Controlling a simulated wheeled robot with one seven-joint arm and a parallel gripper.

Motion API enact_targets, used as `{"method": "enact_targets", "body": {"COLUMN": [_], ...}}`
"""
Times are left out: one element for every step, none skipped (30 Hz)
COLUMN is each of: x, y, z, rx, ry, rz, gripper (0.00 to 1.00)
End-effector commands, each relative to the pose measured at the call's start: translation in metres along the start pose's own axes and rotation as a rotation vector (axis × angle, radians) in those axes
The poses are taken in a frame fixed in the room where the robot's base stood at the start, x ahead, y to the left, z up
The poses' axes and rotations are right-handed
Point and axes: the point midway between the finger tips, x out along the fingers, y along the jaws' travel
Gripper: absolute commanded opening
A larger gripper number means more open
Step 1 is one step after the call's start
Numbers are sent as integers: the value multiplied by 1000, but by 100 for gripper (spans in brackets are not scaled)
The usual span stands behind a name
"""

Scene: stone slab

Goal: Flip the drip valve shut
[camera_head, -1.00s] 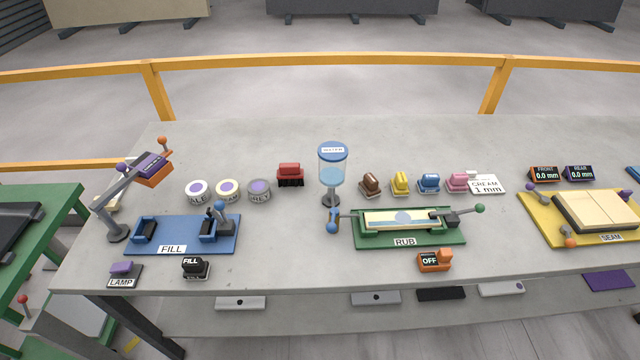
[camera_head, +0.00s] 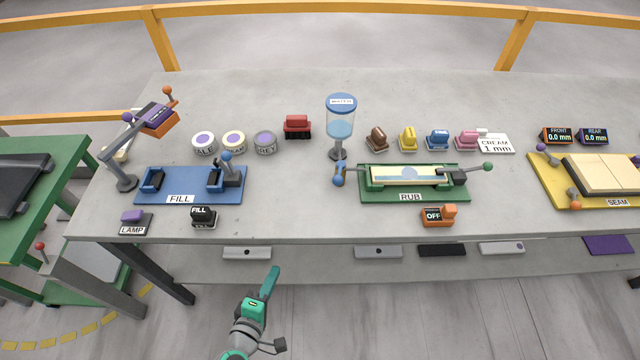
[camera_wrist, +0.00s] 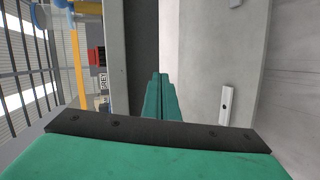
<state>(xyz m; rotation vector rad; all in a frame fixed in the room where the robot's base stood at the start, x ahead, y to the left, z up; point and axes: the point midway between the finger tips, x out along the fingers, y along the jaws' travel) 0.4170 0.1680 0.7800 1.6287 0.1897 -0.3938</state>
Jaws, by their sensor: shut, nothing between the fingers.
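The water tank (camera_head: 340,118), a clear cylinder with a blue lid and blue water, stands on a thin dark stem at the bench's middle. A blue-knobbed handle (camera_head: 338,179) sits just below it, at the left end of the green RUB fixture. I cannot tell whether this handle is the drip valve, or its position. My teal gripper (camera_head: 271,280) is shut and empty, in front of the bench's front edge, well apart from the tank. Its closed fingers (camera_wrist: 159,98) also show in the wrist view.
The orange OFF switch (camera_head: 437,216) stands in front of the RUB fixture (camera_head: 462,190). The blue FILL fixture (camera_head: 178,196) is to the left. Tins and coloured blocks stand behind. A lower shelf (camera_head: 320,264) runs under the bench top near my gripper.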

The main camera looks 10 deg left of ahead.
Motion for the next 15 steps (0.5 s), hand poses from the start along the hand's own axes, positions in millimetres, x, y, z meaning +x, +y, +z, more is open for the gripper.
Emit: {"method": "enact_targets", "body": {"x": [2,2,0,-1,-4,-6,-8,-9,-8,-6,-3,2,6,9,14], "y": [16,25,36,45,53,64,72,81,93,101,110,121,130,139,152], "z": [-15,-20,-28,-33,-38,-44,-48,-50,-51,-51,-50,-47,-46,-44,-42], "rx": [-43,-70,-101,-122,-141,-161,-170,-171,-162,-148,-128,-94,-69,-43,-6], "ry": [-18,-37,-61,-80,-98,-126,-145,-164,-193,-214,-235,-262,-281,-302,-330], "rz": [43,67,98,122,145,174,193,210,227,235,241,247,251,254,260], "gripper": [0,0,0,0,0,0,0,0,0,0,0,0,0,0,0]}}
